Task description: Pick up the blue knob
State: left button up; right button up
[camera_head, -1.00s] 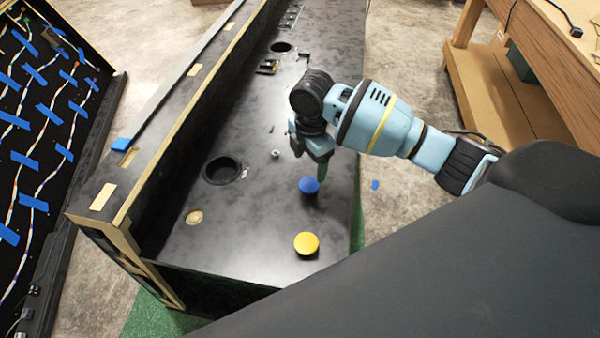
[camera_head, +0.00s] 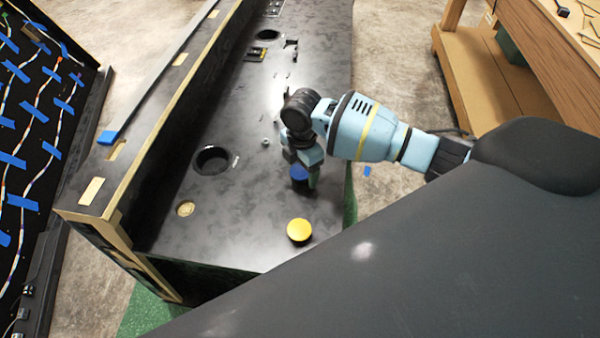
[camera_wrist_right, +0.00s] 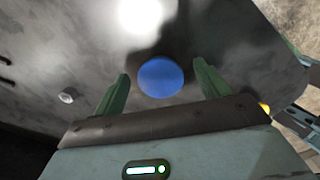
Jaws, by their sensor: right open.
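The blue knob (camera_head: 299,173) is a round cap on the black console panel (camera_head: 235,235). In the head view the right gripper (camera_head: 303,178) is right at the knob and hides part of it. In the right wrist view the knob (camera_wrist_right: 161,77) shows as a whole blue disc between the two green fingers of the open right gripper (camera_wrist_right: 160,85). A gap shows on each side of it, and nothing is held. The left gripper is not in view.
A yellow knob (camera_head: 300,230) sits on the panel nearer the front edge. A round hole (camera_head: 212,160) is at the left, with the panel's raised wall beyond. A wooden workbench (camera_head: 545,70) stands at the right. The panel around the yellow knob is clear.

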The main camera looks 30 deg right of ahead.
aim_at(302, 170)
jog(key=shift+f, duration=0.25)
jog(key=shift+c, duration=0.4)
jog(key=c, duration=1)
jog(key=shift+r, duration=0.8)
notch_tip(302, 170, up, 2)
jog(key=shift+s+r, duration=0.1)
jog(key=shift+r, duration=0.05)
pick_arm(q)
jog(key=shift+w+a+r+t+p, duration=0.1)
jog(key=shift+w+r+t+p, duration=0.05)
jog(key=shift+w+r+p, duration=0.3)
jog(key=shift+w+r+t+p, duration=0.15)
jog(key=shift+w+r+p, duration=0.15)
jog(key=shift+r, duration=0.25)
pick_arm(e)
jog(key=s+d, duration=0.1)
jog(key=s, duration=0.4)
jog(key=s+d, duration=0.1)
jog(key=s, duration=0.4)
jog(key=s+d+r, duration=0.1)
jog(key=s, duration=0.4)
jog(key=shift+s+d, duration=0.2)
